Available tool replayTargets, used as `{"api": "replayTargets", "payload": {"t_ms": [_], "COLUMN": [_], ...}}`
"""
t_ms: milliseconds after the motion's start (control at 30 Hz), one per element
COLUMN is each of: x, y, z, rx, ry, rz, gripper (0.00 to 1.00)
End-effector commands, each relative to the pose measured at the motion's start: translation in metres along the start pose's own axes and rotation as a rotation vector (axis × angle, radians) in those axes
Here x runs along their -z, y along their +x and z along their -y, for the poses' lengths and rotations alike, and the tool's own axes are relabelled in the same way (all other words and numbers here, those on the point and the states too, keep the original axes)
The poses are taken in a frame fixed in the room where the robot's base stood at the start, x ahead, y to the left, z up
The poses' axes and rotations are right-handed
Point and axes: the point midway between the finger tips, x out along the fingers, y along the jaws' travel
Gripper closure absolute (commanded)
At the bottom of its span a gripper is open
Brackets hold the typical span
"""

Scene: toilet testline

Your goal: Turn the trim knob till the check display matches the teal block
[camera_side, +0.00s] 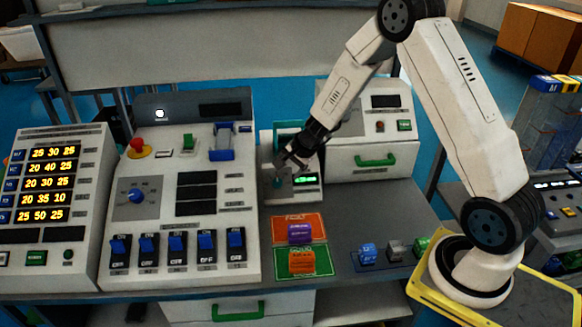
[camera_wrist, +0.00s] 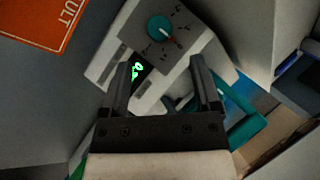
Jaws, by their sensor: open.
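A small light-grey unit (camera_side: 292,190) carries a round teal knob (camera_wrist: 160,28) with a reddish pointer, which I take as the trim knob. Its small display shows lit green characters (camera_wrist: 137,70), also bright in the side view (camera_side: 306,179); I cannot read them, and a finger partly covers them in the wrist view. My gripper (camera_wrist: 160,62) is open and empty, pointing down over this unit, also in the side view (camera_side: 287,164). In the wrist view the knob lies beyond the fingertips, not between them. I cannot pick out a teal block for certain.
A teal frame (camera_wrist: 243,125) stands close beside the unit. Left is a panel with switches and a blue dial (camera_side: 136,196); farther left, a number board (camera_side: 50,185). In front are a purple block (camera_side: 300,233), an orange block (camera_side: 302,262) and a blue block (camera_side: 367,254).

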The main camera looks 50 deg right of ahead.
Motion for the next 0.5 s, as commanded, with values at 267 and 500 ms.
{"api": "replayTargets", "payload": {"t_ms": [267,500], "x": [-0.001,-0.001], "y": [0.019,0.044], "z": [-0.001,-0.001], "rx": [-0.002,-0.002], "ry": [-0.001,-0.001], "rz": [0.001,0.001], "gripper": [0.20,0.20]}}
